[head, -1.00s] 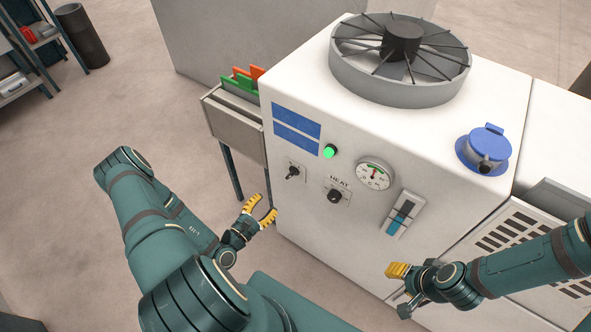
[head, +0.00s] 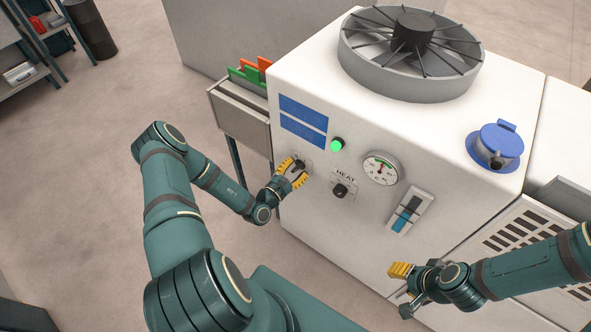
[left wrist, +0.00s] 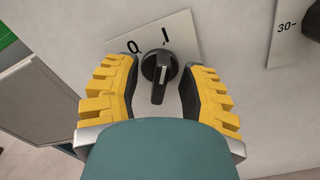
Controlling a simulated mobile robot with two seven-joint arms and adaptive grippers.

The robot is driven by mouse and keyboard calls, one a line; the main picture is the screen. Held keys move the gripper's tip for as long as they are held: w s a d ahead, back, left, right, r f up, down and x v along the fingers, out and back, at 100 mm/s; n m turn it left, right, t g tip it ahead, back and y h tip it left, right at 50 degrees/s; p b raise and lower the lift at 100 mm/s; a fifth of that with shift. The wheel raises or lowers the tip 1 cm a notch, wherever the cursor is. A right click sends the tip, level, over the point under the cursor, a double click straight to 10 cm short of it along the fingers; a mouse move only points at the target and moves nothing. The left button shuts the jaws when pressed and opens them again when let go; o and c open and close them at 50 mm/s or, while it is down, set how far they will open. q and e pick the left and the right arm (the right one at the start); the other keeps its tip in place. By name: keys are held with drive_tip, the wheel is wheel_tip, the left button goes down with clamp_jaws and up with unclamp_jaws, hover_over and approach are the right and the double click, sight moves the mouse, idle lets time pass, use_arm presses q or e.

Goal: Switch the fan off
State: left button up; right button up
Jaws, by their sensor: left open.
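The fan (head: 412,50) sits in a grey ring on top of the white machine. The switch, a black rotary knob (left wrist: 160,76), is on the front panel over a white plate (left wrist: 180,45) marked 0 and I. Its grip stands nearly upright, with its upper end toward the I. My left gripper (head: 293,172) is open at the switch, one yellow finger on either side of the knob. In the left wrist view a gap shows on both sides, so the fingers look apart from it. My right gripper (head: 400,284) is low before the panel, away from the switch; its jaw opening is unclear.
A green lamp (head: 337,144) glows above the switch. The HEAT knob (head: 340,191), a round gauge (head: 381,168) and a level glass (head: 410,212) lie to the right. A grey bin (head: 240,118) with coloured pieces stands left of the machine.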

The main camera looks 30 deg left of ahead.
use_arm(q)
clamp_jaws()
drive_tip(key=shift+n, duration=0.3)
drive_tip(key=n+p, duration=0.1)
drive_tip(key=n, duration=0.1)
drive_tip(key=shift+r+n, duration=0.1)
drive_tip(key=shift+n, duration=0.2)
drive_tip(key=n+p, duration=0.1)
drive_tip(key=n, duration=0.1)
drive_tip(key=shift+a+n, duration=0.1)
drive_tip(key=shift+n, duration=0.2)
drive_tip(key=n, duration=0.3)
drive_tip(key=shift+n+p, duration=0.4)
drive_tip(key=shift+n, duration=1.2)
